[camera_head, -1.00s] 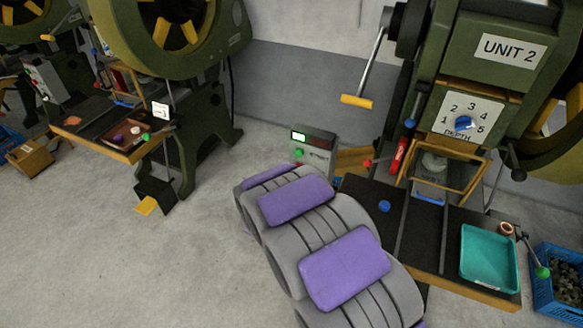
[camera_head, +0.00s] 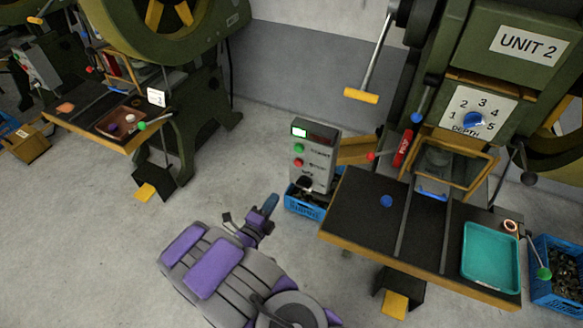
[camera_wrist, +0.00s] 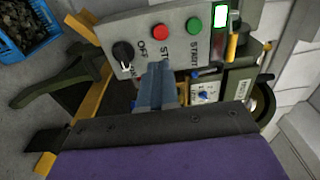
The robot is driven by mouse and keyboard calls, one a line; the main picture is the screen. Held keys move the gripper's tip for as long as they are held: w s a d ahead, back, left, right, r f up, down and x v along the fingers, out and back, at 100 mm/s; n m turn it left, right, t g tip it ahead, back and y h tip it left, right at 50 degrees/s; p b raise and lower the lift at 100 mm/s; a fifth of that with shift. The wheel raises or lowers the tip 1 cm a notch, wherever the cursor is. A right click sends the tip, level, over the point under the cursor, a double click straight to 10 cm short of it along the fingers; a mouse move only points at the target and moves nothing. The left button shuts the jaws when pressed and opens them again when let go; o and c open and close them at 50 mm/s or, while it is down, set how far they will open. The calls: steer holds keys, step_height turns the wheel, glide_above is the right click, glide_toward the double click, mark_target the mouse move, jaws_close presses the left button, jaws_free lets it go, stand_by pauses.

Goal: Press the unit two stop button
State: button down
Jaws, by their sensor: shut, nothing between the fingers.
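The unit two control box (camera_head: 320,150) stands left of the Unit 2 press. Its red stop button (camera_head: 299,163) sits between the green start button (camera_head: 299,148) and a black knob (camera_head: 305,183). My gripper (camera_head: 270,203) is shut and empty, apart from the box, to the lower left of the button. In the wrist view, my closed blue-grey fingers (camera_wrist: 158,72) point at the panel (camera_wrist: 142,35), and their tips appear just below the red stop button (camera_wrist: 158,32). They cover part of the STOP lettering. The remaining gap is hard to judge.
The black knob (camera_wrist: 123,52) is close beside the red button in the wrist view. A blue crate (camera_head: 302,203) sits below the box. The Unit 2 press table (camera_head: 350,205), with a teal tray (camera_head: 490,255), is to the right. Open floor lies left.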

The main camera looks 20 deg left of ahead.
mark_target(297, 164)
steer(key=shift+w, duration=0.1)
steer(key=w+b, duration=0.1)
steer(key=w, duration=0.3)
steer(key=w+d, duration=0.1)
steer(key=w, duration=0.3)
steer(key=w+b, duration=0.1)
steer(key=w, duration=0.4)
steer(key=shift+d+b, duration=0.3)
steer(key=shift+b, duration=0.05)
steer(key=shift+w, duration=0.4)
